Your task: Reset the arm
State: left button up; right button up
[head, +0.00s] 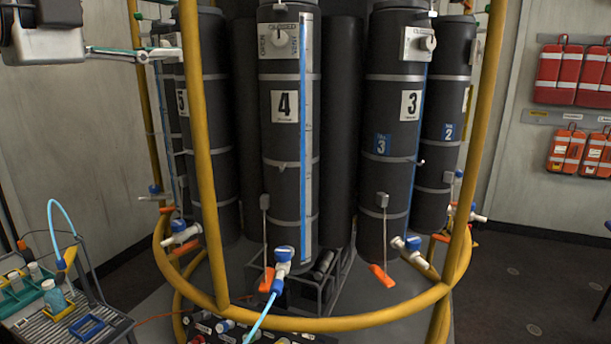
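My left arm comes in at the upper left corner, and its gripper (160,54) reaches right, in front of the left yellow post. Its slim fingers are seen from the side, so I cannot tell how far apart they are. Nothing is clearly held in it. My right gripper is not in view.
Tall dark cylinders, including number 4 (282,150) and number 3 (393,150), stand inside a yellow tubular frame (340,324). A blue hose (262,318) runs from the valve under cylinder 4. A cart (62,322) with bottles stands lower left. Red packs (562,75) hang right.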

pick_arm(q)
jog(key=w+d+f+n+g, duration=0.1)
jog(key=w+d+f+n, duration=0.1)
jog(key=w+f, duration=0.6)
jog(key=w+d+f+n+g, duration=0.1)
jog(key=w+d+f+n, duration=0.2)
jog(key=f, duration=0.9)
notch_tip(320, 180, down, 25)
jog(key=w+n, duration=0.2)
jog(key=n, duration=0.4)
jog(key=s+a+f+n+y, duration=0.25)
jog(key=s+f, duration=0.25)
jog(key=f, duration=0.6)
jog(key=s+a+f+n+y, duration=0.1)
jog(key=s+f+n+y, duration=0.3)
jog(key=f, duration=0.8)
jog(key=s+a+f+n+g, duration=0.1)
jog(key=s+a+f, duration=0.1)
jog(key=s+f, duration=0.7)
jog(key=s+a+f+n+g, duration=0.1)
jog(key=s+a+f+g, duration=0.1)
jog(key=s+f, duration=0.7)
jog(key=s, duration=0.5)
jog(key=shift+s+f+n, duration=0.15)
jog(key=shift+f+n, duration=0.2)
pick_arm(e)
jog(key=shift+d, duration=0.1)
pick_arm(q)
jog(key=shift+y, duration=0.25)
